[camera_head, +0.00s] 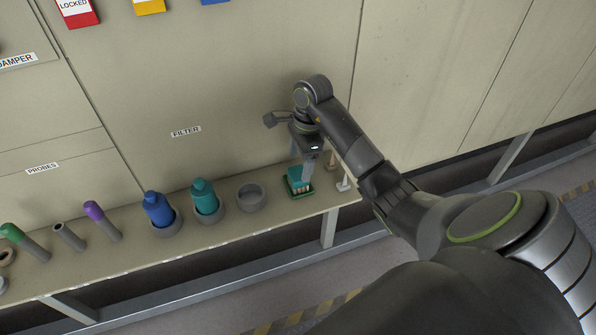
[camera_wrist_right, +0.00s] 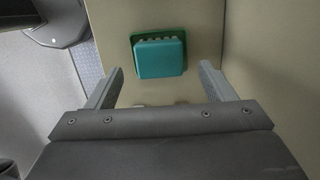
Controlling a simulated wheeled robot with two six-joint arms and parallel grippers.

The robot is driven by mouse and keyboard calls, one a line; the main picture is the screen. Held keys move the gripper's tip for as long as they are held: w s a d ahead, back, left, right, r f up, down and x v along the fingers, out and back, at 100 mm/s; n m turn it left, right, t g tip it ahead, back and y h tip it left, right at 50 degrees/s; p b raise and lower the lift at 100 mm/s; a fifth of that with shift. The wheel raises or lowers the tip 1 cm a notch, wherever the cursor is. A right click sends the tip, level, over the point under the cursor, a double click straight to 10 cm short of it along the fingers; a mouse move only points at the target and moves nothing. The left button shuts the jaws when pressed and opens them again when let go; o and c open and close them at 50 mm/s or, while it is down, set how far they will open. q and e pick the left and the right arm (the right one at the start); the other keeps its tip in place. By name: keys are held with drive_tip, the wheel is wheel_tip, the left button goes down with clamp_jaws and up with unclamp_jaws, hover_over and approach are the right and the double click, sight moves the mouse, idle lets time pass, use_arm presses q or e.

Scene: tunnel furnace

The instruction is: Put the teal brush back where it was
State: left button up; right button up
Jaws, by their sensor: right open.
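The teal brush (camera_head: 296,177) stands on a small green tray (camera_head: 303,195) near the right end of the shelf. In the right wrist view the brush (camera_wrist_right: 160,59) shows as a teal block, with the green tray (camera_wrist_right: 157,32) showing around its edge. My right gripper (camera_head: 307,170) is at the brush, partly overlapping it in the head view. In the wrist view the gripper's fingers (camera_wrist_right: 162,72) are spread wide with nothing between them, and the brush lies just beyond their tips. My left gripper is not in view.
Small pale posts (camera_head: 343,183) stand right of the tray. The furnace wall (camera_head: 240,80) rises behind.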

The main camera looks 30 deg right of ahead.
wheel_tip(320, 180, up, 7)
drive_tip(key=p, duration=0.5)
drive_tip(key=shift+s+d+f, duration=0.15)
drive_tip(key=shift+s+d, duration=0.05)
drive_tip(key=shift+d, duration=0.2)
